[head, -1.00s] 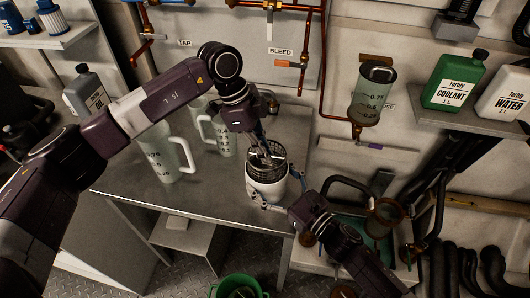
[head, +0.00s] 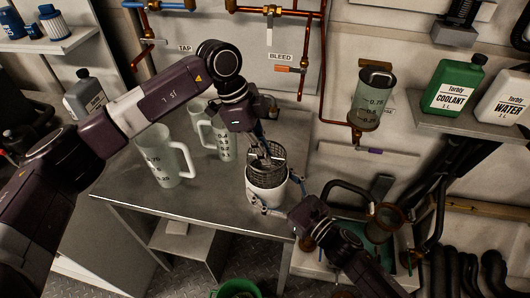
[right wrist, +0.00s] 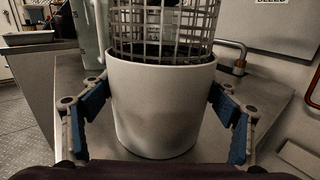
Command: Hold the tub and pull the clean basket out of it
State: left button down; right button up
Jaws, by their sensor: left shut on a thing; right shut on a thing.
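The white tub (head: 266,196) stands on the metal bench near its front right edge. The clean wire-mesh basket (head: 266,172) is partly inside the tub and rises well above its rim. It also shows in the right wrist view (right wrist: 165,30), with its lower part hidden in the tub (right wrist: 160,110). My left gripper (head: 264,155) is above the tub, shut on the basket. My right gripper (head: 268,203) is shut on the tub, with one finger on each side of its wall (right wrist: 160,108).
Measuring jugs (head: 165,158) (head: 222,135) stand on the bench (head: 200,205) left of the tub. Copper pipes (head: 303,60) run along the wall behind. A green bucket (head: 237,288) is on the floor in front. A dark tray of parts lies to the right.

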pick_arm(q)
jog(key=shift+r, duration=0.2)
notch_tip(320, 180, up, 10)
jog(key=shift+f, duration=0.15)
dwell(0.8)
pick_arm(e)
jog(key=o, duration=1.6)
jog(key=v, duration=1.1)
jog(key=shift+s+d, duration=0.1)
jog(key=r+v, duration=0.1)
jog(key=v, duration=0.8)
jog(key=shift+r, duration=0.2)
jog(key=shift+r, duration=0.15)
